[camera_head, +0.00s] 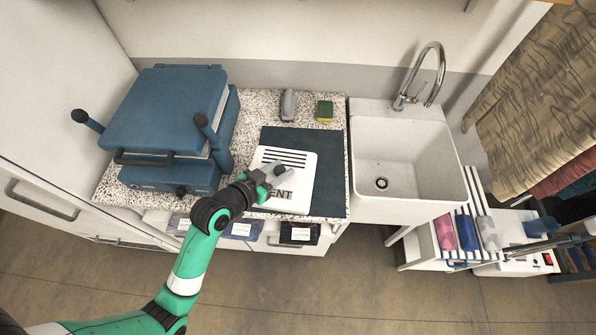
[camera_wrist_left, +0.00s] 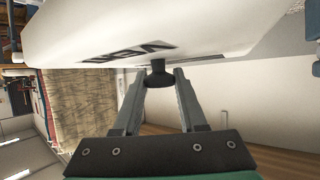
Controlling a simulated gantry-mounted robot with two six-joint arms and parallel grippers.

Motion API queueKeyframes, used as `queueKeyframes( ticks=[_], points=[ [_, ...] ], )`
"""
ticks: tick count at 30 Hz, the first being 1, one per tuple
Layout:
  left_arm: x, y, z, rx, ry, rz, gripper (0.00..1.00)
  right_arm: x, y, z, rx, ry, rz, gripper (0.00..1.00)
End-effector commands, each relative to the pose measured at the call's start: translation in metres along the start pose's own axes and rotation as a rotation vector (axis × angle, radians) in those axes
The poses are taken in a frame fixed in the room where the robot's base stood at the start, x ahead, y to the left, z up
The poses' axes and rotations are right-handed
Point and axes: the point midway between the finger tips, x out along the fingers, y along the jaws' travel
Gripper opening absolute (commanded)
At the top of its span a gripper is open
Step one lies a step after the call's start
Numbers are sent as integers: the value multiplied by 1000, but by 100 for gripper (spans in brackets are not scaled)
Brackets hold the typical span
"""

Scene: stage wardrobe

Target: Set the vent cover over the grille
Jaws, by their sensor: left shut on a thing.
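The vent cover (camera_head: 300,179) is a white plate with rounded corners, dark slots near its far edge and VENT lettering near its front edge. It is over a dark mat on the counter; I cannot tell whether it touches the mat. My left gripper (camera_head: 276,172) comes in from the front left. In the left wrist view, its fingers (camera_wrist_left: 160,84) are shut on the black knob (camera_wrist_left: 160,68) that stands out from the cover's lettered face (camera_wrist_left: 200,28). No separate grille can be made out; it may be hidden under the cover. My right gripper is not in view.
The dark mat (camera_head: 333,172) lies on a speckled counter (camera_head: 255,102). A blue lidded machine (camera_head: 165,115) stands at left. A grey object (camera_head: 288,105) and a sponge (camera_head: 324,111) lie behind the mat.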

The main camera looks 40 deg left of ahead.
Motion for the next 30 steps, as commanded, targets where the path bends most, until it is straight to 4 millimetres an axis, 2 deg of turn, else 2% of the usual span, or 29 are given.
queueKeyframes(
  ticks=[7,10,14,21,25,30],
  points=[
    [-1,0,-1,0,2,-1,0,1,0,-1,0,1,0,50],
    [7,-2,1,0,3,-1,0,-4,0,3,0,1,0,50],
    [38,-11,5,0,4,-3,0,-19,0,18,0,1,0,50],
    [111,-30,12,0,1,0,0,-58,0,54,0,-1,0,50],
    [136,-36,21,0,-1,-1,0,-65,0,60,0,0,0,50],
    [149,-39,24,1,2,0,0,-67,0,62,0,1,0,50]
  ],
)
